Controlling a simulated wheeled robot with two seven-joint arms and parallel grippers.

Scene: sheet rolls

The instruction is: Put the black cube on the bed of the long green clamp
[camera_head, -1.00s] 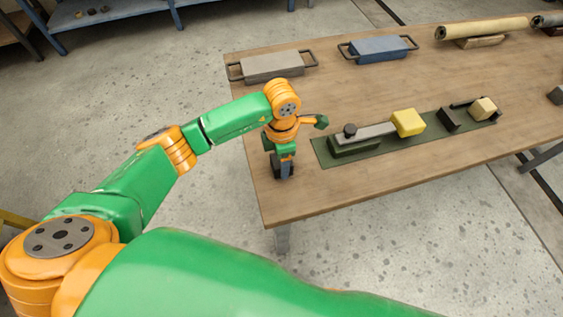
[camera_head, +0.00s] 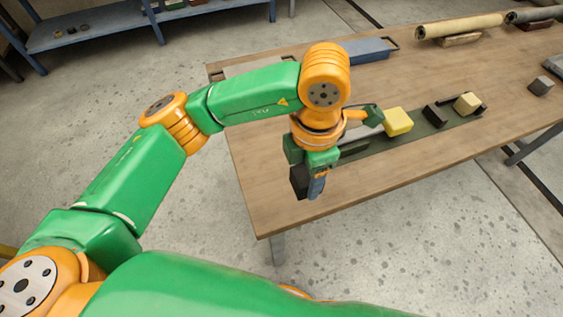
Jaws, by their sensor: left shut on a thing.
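My left gripper (camera_head: 310,188) points down above the near left part of the table. It is shut on a dark block, which looks like the black cube (camera_head: 298,181); the fingers partly hide it. The long green clamp (camera_head: 411,141) lies to its right, a narrow dark green strip along the table. My gripper and wrist hide its left end and most of its grey bar. On the strip stand a yellow block (camera_head: 398,121), a black block (camera_head: 433,116) and, at the far end, a beige block (camera_head: 467,102). My right gripper is not in view.
A blue block with handles (camera_head: 366,51) is at the back of the wooden table (camera_head: 385,183); my arm mostly hides a grey one. Rolls (camera_head: 459,26) lie on rests at the back right. A small grey cube (camera_head: 541,85) sits at the right. The near table strip is clear.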

